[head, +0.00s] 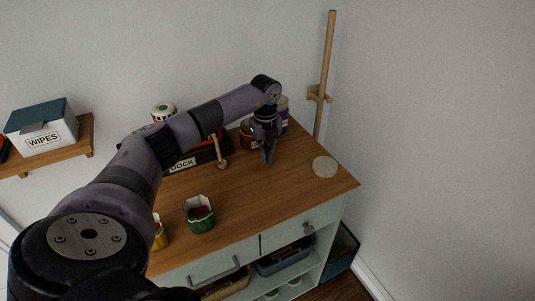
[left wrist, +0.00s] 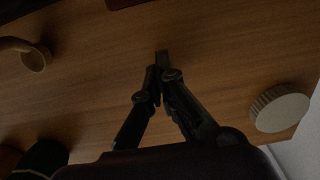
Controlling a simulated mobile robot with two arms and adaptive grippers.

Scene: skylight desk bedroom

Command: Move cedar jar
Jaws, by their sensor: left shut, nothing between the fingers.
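No readable label shows which jar is the cedar jar. A red-brown jar (head: 247,133) stands at the back of the desk top, partly hidden behind my left arm. A purple-grey jar (head: 283,112) stands beside it, also partly covered. My left gripper (head: 268,158) points down in front of these jars, shut and empty. In the left wrist view, the closed fingertips (left wrist: 162,56) are over bare wood. A pale round ridged piece (head: 325,167) lies to the gripper's right; it also shows in the left wrist view (left wrist: 280,108). My right gripper is out of view.
A green faceted cup (head: 199,216) and a yellow cup (head: 159,237) stand near the desk's front left. A dark box marked DOCK (head: 205,154) and a small wooden stand (head: 222,163) are behind. A wooden pole (head: 326,75) rises at the back right. The front-right desk top (head: 270,200) is clear.

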